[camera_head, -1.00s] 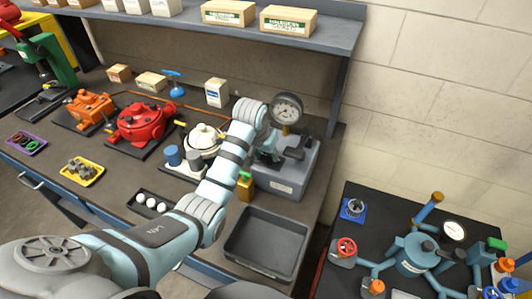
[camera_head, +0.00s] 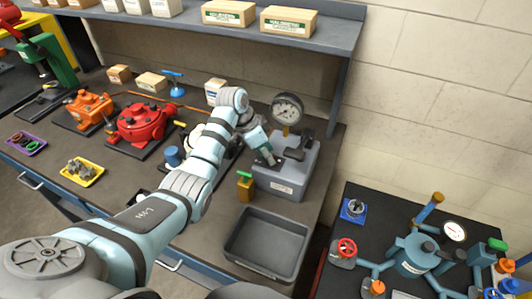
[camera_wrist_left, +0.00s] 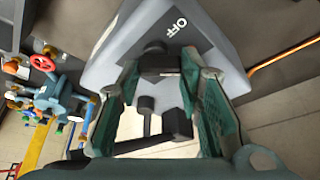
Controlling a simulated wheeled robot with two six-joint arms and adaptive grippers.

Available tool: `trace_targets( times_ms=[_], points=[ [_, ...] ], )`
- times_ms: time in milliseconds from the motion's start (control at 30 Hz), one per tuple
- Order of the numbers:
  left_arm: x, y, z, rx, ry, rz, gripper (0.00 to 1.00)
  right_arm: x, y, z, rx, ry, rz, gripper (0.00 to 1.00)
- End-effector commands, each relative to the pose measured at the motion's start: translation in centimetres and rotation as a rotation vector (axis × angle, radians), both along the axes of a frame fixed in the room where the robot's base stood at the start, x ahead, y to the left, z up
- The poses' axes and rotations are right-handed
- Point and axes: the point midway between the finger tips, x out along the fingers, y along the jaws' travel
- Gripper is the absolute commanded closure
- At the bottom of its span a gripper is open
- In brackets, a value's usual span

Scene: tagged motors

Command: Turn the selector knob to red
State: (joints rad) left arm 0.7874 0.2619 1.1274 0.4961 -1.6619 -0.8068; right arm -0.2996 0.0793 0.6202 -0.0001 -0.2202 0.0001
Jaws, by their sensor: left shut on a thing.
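The grey box (camera_head: 284,181) with a round gauge on top stands at the right end of the bench. In the wrist view its grey face (camera_wrist_left: 205,45) carries the word OFF. My left gripper (camera_head: 270,158) reaches the box from the left. In the wrist view the green-padded fingers of my left gripper (camera_wrist_left: 160,72) stand on both sides of the black piece and are shut on it. My right gripper is not in view.
An empty dark tray (camera_head: 266,246) lies in front of the box. A gauge (camera_head: 287,109) rises behind the gripper. A red pump (camera_head: 142,122) stands farther left.

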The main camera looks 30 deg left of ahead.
Motion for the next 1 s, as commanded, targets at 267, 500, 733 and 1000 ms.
trace_targets(
  times_ms=[267,500,733,1000],
  points=[
    [0.2,-0.1,-0.1,-0.001,-0.002,-0.256,0.95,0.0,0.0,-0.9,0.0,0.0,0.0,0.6],
    [0.3,-0.1,-0.4,-0.001,-0.003,-0.473,0.95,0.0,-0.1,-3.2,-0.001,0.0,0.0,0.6],
    [0.4,-0.2,-0.5,0.0,-0.005,-0.634,0.95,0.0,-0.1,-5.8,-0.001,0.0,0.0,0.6],
    [0.4,-0.2,-0.3,0.0,-0.002,-0.736,0.95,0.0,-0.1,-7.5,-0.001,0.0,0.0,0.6]
  ],
)
